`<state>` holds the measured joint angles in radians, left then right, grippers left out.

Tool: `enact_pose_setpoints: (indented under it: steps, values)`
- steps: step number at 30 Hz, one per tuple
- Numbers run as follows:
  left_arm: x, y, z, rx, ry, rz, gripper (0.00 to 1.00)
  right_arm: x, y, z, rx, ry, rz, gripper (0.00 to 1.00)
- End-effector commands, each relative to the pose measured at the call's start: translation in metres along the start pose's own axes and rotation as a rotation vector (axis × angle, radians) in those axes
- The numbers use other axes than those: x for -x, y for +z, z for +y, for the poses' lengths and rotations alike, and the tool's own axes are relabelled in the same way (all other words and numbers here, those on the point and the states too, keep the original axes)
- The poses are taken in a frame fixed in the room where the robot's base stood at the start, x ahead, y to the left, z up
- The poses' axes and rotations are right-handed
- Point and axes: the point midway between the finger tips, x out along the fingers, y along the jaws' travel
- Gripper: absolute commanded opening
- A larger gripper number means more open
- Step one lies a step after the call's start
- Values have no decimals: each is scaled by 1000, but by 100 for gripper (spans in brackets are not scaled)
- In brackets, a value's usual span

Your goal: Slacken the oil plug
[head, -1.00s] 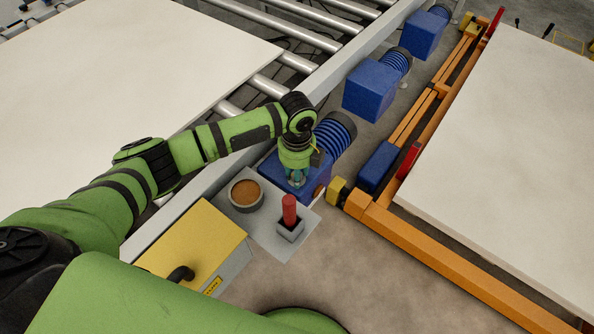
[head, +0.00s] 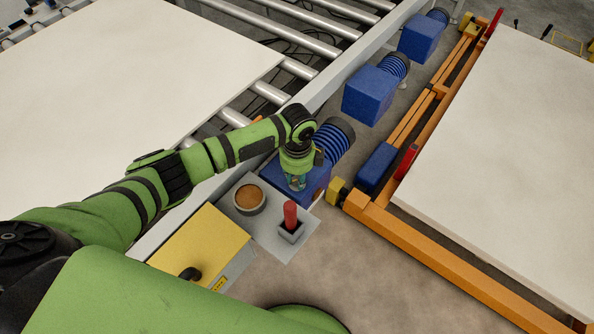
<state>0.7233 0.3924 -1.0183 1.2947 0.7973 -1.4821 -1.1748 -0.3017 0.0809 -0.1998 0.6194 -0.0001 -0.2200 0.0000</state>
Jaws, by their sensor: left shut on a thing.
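My left arm reaches in from the left. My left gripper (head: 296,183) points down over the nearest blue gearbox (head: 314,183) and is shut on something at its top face. The fingers cover what they hold, so I cannot see the oil plug itself. The blue gearbox joins a ribbed blue motor (head: 333,139) behind it, at the side of the roller conveyor. My right gripper is not in view.
A grey shelf (head: 262,223) in front of the gearbox bears a round cup with brown contents (head: 249,198) and a red-handled tool in a square holder (head: 290,217). A yellow box (head: 200,243) stands beside it. An orange frame (head: 420,250) with a pale board (head: 510,150) lies right.

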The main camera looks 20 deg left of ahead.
Motion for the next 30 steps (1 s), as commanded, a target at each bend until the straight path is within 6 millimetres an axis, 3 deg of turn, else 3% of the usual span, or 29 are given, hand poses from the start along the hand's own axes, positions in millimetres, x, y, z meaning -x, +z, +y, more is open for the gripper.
enact_pose_setpoints:
  steps: [12,29,30]
  values:
    - [-1,-4,1,209,5,9,0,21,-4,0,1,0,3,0]
    - [-2,-5,1,242,4,9,0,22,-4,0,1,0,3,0]
    - [-2,-5,1,242,3,10,41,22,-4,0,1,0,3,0]
